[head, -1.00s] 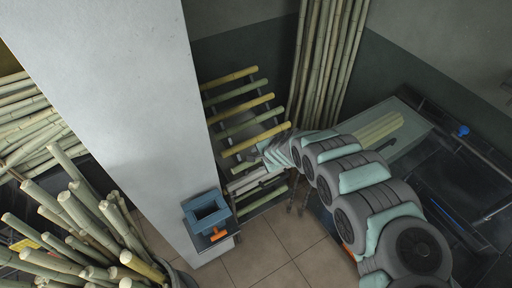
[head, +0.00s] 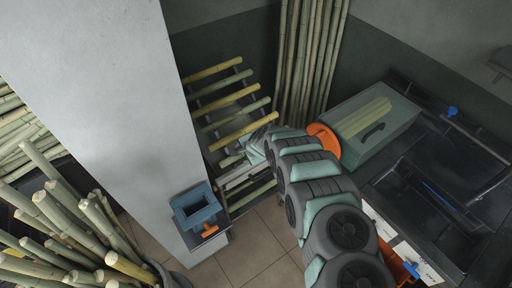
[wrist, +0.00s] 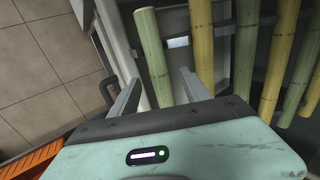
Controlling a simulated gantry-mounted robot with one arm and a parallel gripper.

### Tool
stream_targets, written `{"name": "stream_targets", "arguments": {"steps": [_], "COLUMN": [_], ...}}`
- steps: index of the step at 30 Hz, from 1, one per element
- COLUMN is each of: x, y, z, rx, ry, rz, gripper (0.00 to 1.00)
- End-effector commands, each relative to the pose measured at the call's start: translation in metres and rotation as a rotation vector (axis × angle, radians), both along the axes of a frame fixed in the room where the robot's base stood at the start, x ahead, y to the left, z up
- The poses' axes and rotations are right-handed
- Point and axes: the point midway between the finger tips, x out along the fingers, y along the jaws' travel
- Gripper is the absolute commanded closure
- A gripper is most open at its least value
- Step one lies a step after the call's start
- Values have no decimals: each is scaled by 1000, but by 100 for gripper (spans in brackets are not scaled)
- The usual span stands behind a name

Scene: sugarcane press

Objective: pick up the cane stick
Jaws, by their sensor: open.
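Several cane sticks, green and yellow, lie in a slanted rack in the head view; one is a yellow stick (head: 225,102). In the wrist view a green cane stick (wrist: 152,50) appears between the two fingers of my gripper (wrist: 160,76), with yellow sticks (wrist: 202,40) to its right. My gripper is open with nothing gripped. In the head view my gripper (head: 254,150) is at the rack's lower part, and my arm hides some stick ends. I cannot tell how far the fingertips are from the green stick.
A blue square-mouthed box (head: 196,207) sits on the grey pillar (head: 110,90) left of the rack. Tall canes (head: 308,60) stand behind. A green-grey machine (head: 375,120) with an orange ring (head: 325,143) is to the right. A bundle of canes (head: 70,220) fills the lower left.

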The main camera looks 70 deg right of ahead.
Motion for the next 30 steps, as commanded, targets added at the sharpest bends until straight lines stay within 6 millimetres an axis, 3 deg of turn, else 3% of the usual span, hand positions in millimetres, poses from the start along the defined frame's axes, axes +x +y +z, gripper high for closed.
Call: {"name": "stream_targets", "arguments": {"steps": [6,19,30], "x": [12,14,14], "y": [-5,-10,-10], "z": [-25,-27,-27], "rx": [1,-2,-1], "ry": [-2,1,1], "rz": [4,0,0], "gripper": [44,45,75]}}
